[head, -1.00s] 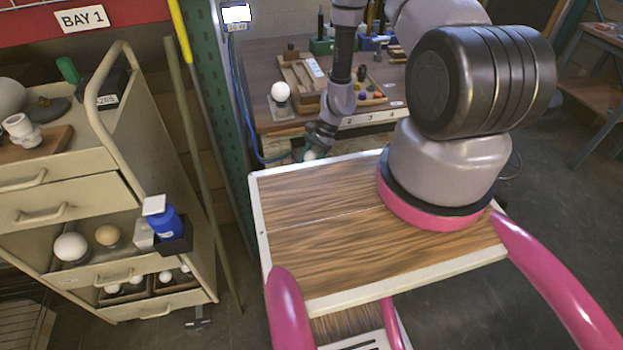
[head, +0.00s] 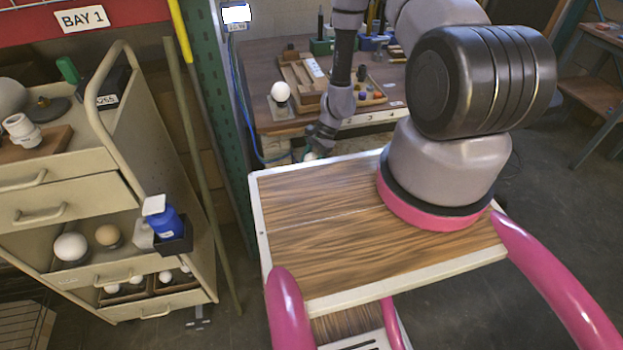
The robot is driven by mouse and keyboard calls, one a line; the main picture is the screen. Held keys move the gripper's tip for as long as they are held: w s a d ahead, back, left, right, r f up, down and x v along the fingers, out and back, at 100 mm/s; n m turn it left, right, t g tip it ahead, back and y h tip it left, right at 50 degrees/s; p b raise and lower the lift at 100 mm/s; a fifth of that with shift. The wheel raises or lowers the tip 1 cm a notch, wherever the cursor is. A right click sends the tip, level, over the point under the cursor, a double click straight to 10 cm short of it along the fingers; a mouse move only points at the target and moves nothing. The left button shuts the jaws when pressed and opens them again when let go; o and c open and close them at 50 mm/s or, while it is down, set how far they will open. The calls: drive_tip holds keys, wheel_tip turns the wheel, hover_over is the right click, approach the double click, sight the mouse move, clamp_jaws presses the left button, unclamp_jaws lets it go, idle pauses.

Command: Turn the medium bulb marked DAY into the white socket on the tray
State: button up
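A white socket-like piece (head: 20,129) sits on a flat brown wooden tray (head: 52,143) on top of the trolley at the left. My gripper (head: 313,154) hangs low at the far edge of my wooden deck, in front of the bench. A small pale rounded thing shows at its fingertips, partly hidden by the fingers and the deck edge. I cannot tell whether the fingers are shut on it or whether it is the DAY bulb. A white bulb (head: 280,92) stands on a small grey base on the bench. No DAY marking is readable.
The beige trolley (head: 140,185) has a tall curved handle rail. Its shelf holds a white globe (head: 70,247), a tan globe (head: 107,235) and a blue bottle (head: 167,224); smaller bulbs lie in bins below. A pole leans beside it. The bench (head: 262,62) holds wooden racks and small parts.

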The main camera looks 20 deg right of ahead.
drive_tip(key=shift+f, duration=0.15)
idle(0.6)
drive_tip(key=shift+o, duration=0.4)
drive_tip(key=shift+c, duration=0.4)
drive_tip(key=shift+f, duration=0.15)
drive_tip(key=shift+d+m+t, duration=0.1)
drive_tip(key=shift+m+t, duration=0.4)
drive_tip(key=shift+m, duration=0.6)
drive_tip(key=m, duration=0.1)
drive_tip(key=m+t, duration=0.2)
drive_tip(key=shift+w+a+m+y, duration=0.25)
drive_tip(key=shift+m+y, duration=0.05)
drive_tip(key=shift+m, duration=0.1)
drive_tip(key=shift+w+d+m+t, duration=0.1)
drive_tip(key=shift+w+m+t, duration=0.1)
drive_tip(key=shift+m+t, duration=0.25)
